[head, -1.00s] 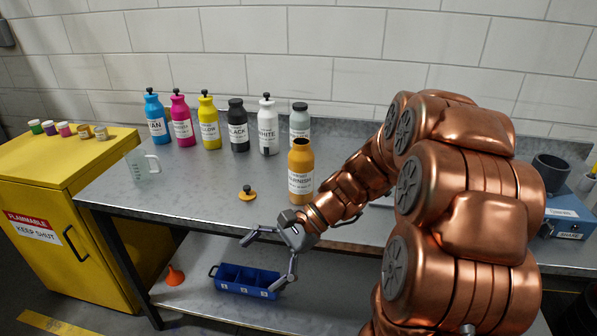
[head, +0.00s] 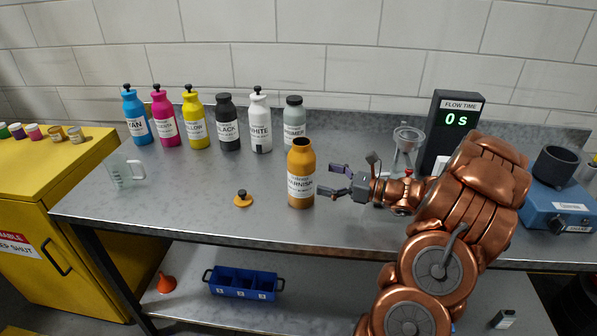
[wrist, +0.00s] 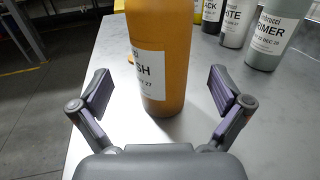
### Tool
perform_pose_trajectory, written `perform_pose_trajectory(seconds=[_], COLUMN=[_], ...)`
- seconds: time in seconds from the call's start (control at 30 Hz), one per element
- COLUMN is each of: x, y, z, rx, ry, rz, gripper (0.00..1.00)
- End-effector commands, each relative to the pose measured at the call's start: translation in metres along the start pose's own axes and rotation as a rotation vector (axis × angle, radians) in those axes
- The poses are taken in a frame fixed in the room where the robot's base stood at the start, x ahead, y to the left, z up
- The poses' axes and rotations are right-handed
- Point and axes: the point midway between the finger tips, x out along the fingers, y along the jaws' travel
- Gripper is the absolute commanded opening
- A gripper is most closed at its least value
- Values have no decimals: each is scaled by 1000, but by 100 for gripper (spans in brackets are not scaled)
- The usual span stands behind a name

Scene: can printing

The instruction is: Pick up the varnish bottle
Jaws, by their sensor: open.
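The varnish bottle (head: 301,175) is orange-brown with a white label and an open top. It stands upright on the metal bench. Its orange lid with a dark knob (head: 243,199) lies on the bench to its left. My gripper (head: 328,180) is open and low over the bench, just right of the bottle. In the wrist view the bottle (wrist: 160,60) stands ahead, between the lines of the two spread fingers (wrist: 162,92). The fingers do not appear to touch it. The bottle's top is cut off in the wrist view.
Behind stand several ink bottles, including white (head: 260,122) and primer (head: 294,125). A clear jug (head: 122,170) is at the left. A flow cup stand (head: 406,150), timer (head: 452,125) and blue device (head: 560,200) are at the right. A blue crate (head: 243,283) sits on the lower shelf.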

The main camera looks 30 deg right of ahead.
Motion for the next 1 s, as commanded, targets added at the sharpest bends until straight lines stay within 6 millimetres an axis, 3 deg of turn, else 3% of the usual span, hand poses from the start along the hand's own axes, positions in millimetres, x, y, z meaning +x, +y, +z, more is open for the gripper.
perform_pose_trajectory(seconds=[0.6, 0.93, 1.0], x=[66, 71, 71], y=[-2, -3, -3], z=[6, 4, 4], rx=[-2, -3, -3], ry=[2, 2, 2], rz=[6, 3, 3], gripper=[100, 100, 93])
